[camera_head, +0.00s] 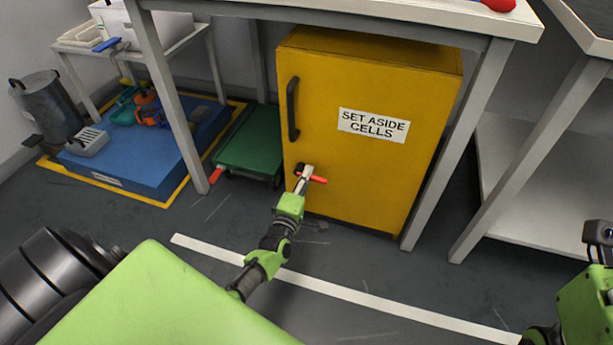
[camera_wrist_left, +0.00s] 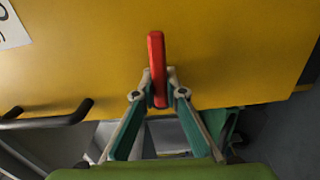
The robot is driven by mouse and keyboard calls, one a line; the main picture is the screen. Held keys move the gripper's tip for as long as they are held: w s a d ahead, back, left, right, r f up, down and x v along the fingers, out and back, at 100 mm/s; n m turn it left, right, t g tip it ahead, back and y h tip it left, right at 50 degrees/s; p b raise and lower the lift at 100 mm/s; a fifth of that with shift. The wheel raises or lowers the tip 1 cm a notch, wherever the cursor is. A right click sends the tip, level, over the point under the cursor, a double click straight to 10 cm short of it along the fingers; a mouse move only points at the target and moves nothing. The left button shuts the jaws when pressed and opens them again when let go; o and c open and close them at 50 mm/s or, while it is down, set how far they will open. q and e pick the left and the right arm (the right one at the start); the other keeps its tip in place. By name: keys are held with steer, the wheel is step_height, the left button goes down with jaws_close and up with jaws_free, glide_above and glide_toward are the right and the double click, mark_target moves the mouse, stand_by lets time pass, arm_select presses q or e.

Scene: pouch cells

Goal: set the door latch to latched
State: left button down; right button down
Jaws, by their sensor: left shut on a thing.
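The yellow cabinet (camera_head: 360,85) has a closed-looking door with a "SET ASIDE CELLS" label (camera_head: 373,125). Its latch is a red bar (camera_head: 318,179) low on the door's left side, lying roughly level in the head view. In the left wrist view the red latch (camera_wrist_left: 157,50) stands out between the fingertips. My left gripper (camera_head: 304,179) is shut on the latch, with one finger on each side of it in the wrist view (camera_wrist_left: 158,88). The latch's mount is partly hidden by the gripper.
A black door handle (camera_head: 292,108) is above the latch. Table legs (camera_head: 455,145) flank the cabinet. The floor in front is clear, with a white line (camera_head: 350,293).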

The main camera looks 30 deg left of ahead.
stand_by(0.4)
arm_select(q)
steer(key=c, duration=2)
jaws_free()
steer(key=shift+c, duration=0.2)
steer(key=shift+s, duration=0.1)
steer(key=v, duration=1.2)
